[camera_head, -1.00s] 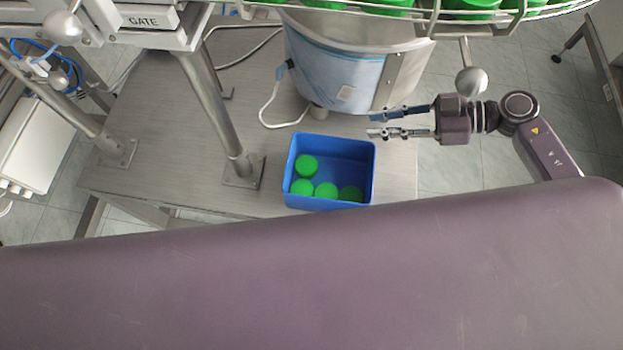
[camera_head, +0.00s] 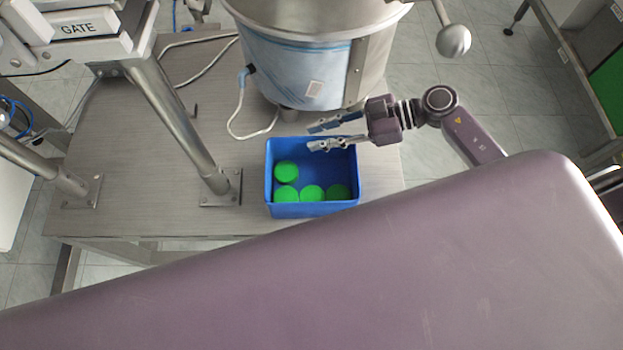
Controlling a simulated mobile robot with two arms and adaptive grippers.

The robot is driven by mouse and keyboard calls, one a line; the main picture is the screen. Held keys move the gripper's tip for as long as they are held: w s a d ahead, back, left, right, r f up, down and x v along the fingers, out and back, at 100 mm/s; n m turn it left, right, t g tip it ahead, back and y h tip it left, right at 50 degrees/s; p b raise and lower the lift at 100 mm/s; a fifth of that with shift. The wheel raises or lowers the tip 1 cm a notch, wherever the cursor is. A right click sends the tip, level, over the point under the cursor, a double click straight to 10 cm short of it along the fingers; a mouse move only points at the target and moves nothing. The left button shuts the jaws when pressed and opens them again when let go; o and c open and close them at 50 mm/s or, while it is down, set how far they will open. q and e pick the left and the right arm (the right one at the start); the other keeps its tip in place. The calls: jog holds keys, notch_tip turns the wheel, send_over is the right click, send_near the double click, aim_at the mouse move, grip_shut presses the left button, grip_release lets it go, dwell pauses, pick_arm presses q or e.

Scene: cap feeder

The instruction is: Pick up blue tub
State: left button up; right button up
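The blue tub (camera_head: 312,211) stands on the metal table, open side up, with several green caps (camera_head: 286,172) lying in its left and front part. My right gripper (camera_head: 315,137) comes in from the right, and its two fingers point left. The fingers are apart with nothing between them. In the picture they overlap the tub's far right part; I cannot tell whether they touch the rim. My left gripper is not in view.
The metal table (camera_head: 140,140) has bare room left of the tub. A metal post (camera_head: 185,125) stands on it, with a GATE unit (camera_head: 80,28) above. A large steel drum with a blue band (camera_head: 300,75) and a white cable (camera_head: 240,112) are just behind the tub.

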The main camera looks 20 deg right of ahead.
jog(key=shift+x, duration=1.25)
grip_shut()
